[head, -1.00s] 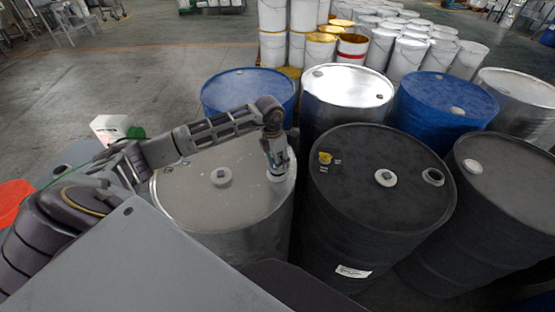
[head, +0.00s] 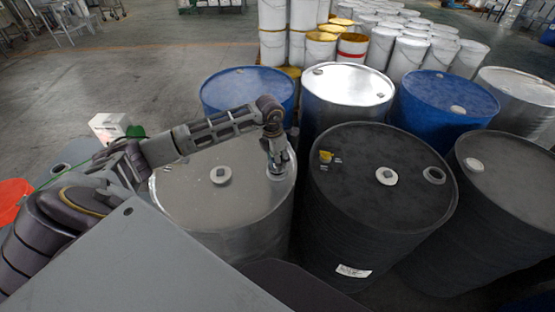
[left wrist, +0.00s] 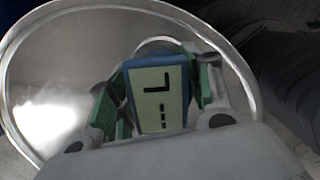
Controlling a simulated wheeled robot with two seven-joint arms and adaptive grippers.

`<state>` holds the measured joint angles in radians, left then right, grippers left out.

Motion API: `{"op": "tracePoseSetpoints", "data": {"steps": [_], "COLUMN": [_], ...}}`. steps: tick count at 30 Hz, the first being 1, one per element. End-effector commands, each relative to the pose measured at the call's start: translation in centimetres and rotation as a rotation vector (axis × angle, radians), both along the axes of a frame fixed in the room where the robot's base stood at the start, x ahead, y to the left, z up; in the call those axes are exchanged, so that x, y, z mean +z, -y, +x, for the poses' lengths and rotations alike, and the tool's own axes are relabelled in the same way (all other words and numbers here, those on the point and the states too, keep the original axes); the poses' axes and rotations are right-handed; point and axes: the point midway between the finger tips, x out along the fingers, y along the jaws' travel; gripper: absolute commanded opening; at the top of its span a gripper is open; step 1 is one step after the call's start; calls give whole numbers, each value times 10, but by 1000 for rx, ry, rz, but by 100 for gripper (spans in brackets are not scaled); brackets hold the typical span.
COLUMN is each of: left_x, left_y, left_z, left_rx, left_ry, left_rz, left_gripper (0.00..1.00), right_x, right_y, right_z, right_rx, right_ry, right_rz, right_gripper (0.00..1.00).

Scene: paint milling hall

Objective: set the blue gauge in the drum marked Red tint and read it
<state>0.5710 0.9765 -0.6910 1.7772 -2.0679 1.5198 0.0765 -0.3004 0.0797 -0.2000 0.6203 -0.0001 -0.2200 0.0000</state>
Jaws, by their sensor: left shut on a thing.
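My left gripper (head: 277,165) is over the right side of the near silver drum (head: 205,200), at a round opening near its rim. In the left wrist view it is shut on the blue gauge (left wrist: 130,98), between green finger pads. The gauge's pale screen (left wrist: 160,95) faces the camera, with a dark corner-shaped mark and short dashes. Behind the gauge is part of a round ring (left wrist: 158,42) on the silver drum top (left wrist: 60,50). Whether the gauge's lower end is inside the opening is hidden. No marking on this drum is readable. My right gripper is not in view.
A black drum (head: 380,220) with a yellow tag (head: 326,156) and unreadable white label stands close on the right; another dark drum (head: 510,185) is beyond. Blue drums (head: 248,92) and silver drums (head: 346,88) stand behind. Open floor (head: 150,60) lies at back left.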

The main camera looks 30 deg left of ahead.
Motion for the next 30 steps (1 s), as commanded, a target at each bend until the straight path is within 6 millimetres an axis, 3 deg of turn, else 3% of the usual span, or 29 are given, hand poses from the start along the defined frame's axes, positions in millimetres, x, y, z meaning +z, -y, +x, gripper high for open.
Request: {"op": "tracePoseSetpoints", "data": {"steps": [30], "left_x": [-7], "left_y": [0], "left_z": [0], "left_rx": [0], "left_ry": [1], "left_rz": [0], "left_gripper": [18], "right_x": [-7], "right_y": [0], "right_z": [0], "right_rx": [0], "right_ry": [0], "right_rz": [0], "right_gripper": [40]}}
